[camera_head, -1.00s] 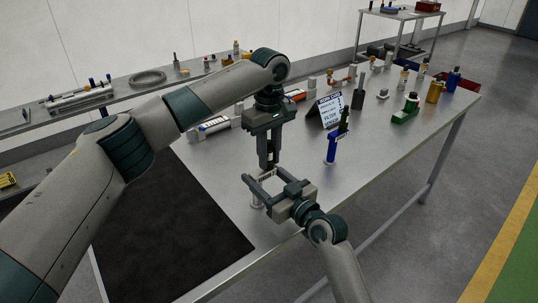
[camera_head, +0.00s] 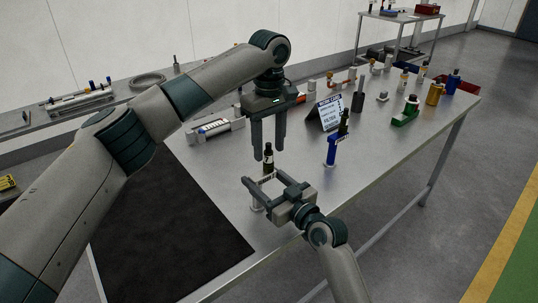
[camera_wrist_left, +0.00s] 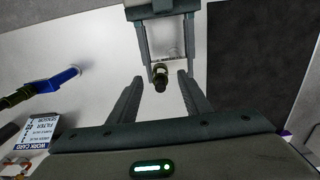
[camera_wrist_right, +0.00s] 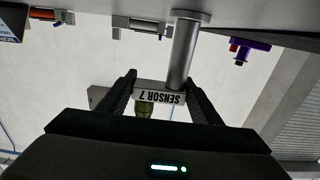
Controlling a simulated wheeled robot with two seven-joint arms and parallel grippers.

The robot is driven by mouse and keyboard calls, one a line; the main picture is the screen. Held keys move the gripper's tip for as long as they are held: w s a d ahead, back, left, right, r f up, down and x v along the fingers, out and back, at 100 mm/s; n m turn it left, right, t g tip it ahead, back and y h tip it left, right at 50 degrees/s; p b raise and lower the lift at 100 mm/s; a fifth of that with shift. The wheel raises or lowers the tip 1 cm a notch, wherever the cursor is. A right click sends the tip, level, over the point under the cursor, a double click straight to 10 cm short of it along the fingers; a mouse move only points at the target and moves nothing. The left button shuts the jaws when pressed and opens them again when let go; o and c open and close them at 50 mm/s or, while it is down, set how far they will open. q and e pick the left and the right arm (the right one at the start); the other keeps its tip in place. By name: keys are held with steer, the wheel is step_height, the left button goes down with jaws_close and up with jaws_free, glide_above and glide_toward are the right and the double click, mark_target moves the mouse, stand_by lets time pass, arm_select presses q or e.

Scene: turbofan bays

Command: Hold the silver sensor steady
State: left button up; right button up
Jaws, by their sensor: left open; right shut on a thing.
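The silver sensor (camera_wrist_right: 183,50) is a metal cylinder with a round flange, upside down in the right wrist view, and a white "SENSOR 7" label (camera_wrist_right: 160,98). In the head view its foot (camera_head: 257,207) rests on the table. My right gripper (camera_head: 260,178) is shut on the sensor, low over the table's front edge. A dark plug-like piece (camera_head: 268,157) stands upright above the label; it also shows in the left wrist view (camera_wrist_left: 160,77). My left gripper (camera_head: 269,153) is open above it, its fingers either side and apart from it.
A blue tool-like piece (camera_head: 331,150) and a work card (camera_head: 326,112) stand to the right on the table. A black mat (camera_head: 165,235) covers the left front. Several bottles and fittings, including a green holder (camera_head: 405,115), occupy the far right.

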arm_select(q)
step_height(320, 180, up, 8)
steer(key=shift+f, duration=0.25)
arm_select(e)
steer(key=o, duration=1.2)
steer(key=shift+o, duration=0.2)
steer(key=shift+d, duration=0.1)
steer(key=v, duration=1.2)
